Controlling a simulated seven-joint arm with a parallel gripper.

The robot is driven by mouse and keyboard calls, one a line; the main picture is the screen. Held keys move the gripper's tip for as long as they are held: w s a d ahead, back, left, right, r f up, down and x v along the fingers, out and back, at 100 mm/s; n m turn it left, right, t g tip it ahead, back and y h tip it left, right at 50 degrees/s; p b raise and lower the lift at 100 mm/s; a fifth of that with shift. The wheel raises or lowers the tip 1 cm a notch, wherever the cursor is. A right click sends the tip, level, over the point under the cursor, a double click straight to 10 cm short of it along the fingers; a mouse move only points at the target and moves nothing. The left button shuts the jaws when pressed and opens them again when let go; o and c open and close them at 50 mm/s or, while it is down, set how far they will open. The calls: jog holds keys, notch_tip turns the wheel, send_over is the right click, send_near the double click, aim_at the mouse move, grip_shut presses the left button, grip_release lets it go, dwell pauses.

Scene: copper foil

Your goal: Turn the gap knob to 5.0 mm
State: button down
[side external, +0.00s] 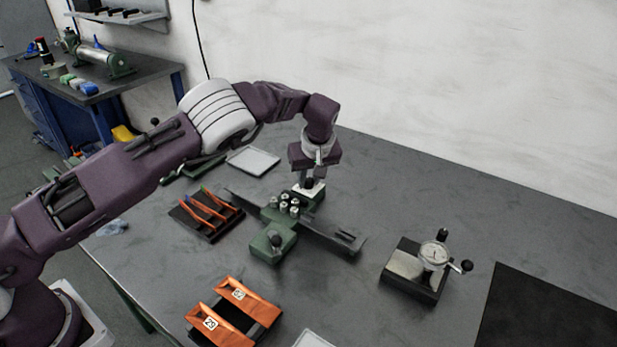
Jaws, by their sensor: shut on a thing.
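A green machine (270,243) with a long grey bed (335,243) stands on the table in the middle of the side external view. My gripper (309,184) points down at the far end of this machine. It is shut on a small dark part there, which I take to be the gap knob. The fingers mostly hide the knob, and no scale reading or pointer can be made out.
A dial gauge (433,254) on a dark base stands right of the machine. Copper strips (248,297) lie on a holder in front. A black mat (550,310) is at right. A pale tray (253,160) lies behind.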

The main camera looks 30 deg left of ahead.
jog(key=shift+w+n+g+y, duration=0.1)
jog(key=shift+n+g+y, duration=0.45)
jog(key=shift+n, duration=1.45)
jog(key=shift+g+h, duration=0.25)
jog(key=c, duration=1.2)
grip_release()
jog(key=v, duration=0.7)
